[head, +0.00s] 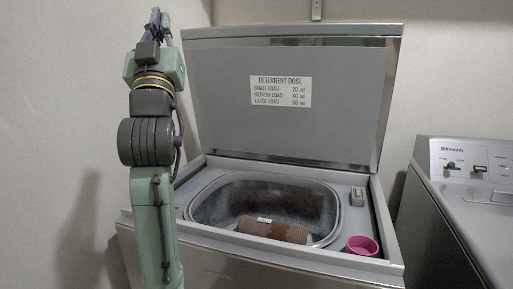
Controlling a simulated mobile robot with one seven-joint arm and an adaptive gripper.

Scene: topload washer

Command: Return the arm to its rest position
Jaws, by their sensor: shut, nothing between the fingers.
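My arm stands upright on the left side of the head view, in front of the left part of the washer. My gripper (156,12) is at the top of the arm and points up. It is shut and holds nothing. It is near the upper left corner of the washer's raised lid (290,130), well above the tub; I cannot tell whether there is a gap in depth. The lower arm hides part of the washer's left front edge.
The topload washer's lid is open, with a detergent dose label (281,91). A brown cylinder (275,230) with a white label lies in the tub (215,205). A pink cup (362,246) sits at the front right of the rim. A second machine (470,205) stands right.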

